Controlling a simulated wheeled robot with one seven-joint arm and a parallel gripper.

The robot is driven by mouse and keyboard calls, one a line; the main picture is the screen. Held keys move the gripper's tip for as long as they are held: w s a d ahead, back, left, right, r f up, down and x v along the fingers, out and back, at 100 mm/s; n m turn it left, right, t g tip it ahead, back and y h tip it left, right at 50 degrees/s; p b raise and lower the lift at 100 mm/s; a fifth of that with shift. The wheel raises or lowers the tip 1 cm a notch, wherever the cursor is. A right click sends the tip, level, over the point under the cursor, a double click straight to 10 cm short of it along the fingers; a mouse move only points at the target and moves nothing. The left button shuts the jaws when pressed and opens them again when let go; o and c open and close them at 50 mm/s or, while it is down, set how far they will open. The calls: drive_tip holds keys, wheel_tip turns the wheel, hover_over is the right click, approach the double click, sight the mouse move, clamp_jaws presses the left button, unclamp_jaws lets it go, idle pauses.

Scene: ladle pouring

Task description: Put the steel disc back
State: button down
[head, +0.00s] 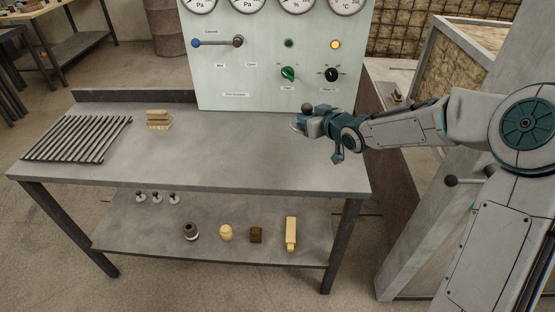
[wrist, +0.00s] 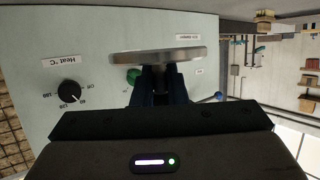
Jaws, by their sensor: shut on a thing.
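The steel disc (wrist: 157,57) shows nearly edge-on in the wrist view as a thin grey plate, held at my fingertips. My gripper (wrist: 160,82) is shut on it, with two dark fingers below the disc in the picture. In the head view my gripper (head: 302,122) is above the right part of the workbench, in front of the control panel. The disc (head: 297,124) is small there and partly hidden by my gripper.
The panel (head: 265,90) has gauges, a blue-ended lever (head: 217,42) and knobs. The lower shelf (head: 200,257) holds several small items. The bench middle is clear.

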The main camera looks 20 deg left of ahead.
drive_tip(key=b, duration=0.2)
hover_over(276, 164)
wheel_tip(276, 164, down, 6)
drive_tip(key=shift+f, duration=2)
drive_tip(key=shift+f+b, duration=0.15)
drive_tip(key=shift+b, duration=0.25)
drive_tip(key=c, duration=1.5)
unclamp_jaws()
drive_tip(key=shift+o, duration=0.2)
drive_tip(key=p+v, duration=0.1)
drive_tip(key=v, duration=1.1)
drive_tip(key=shift+r, duration=0.2)
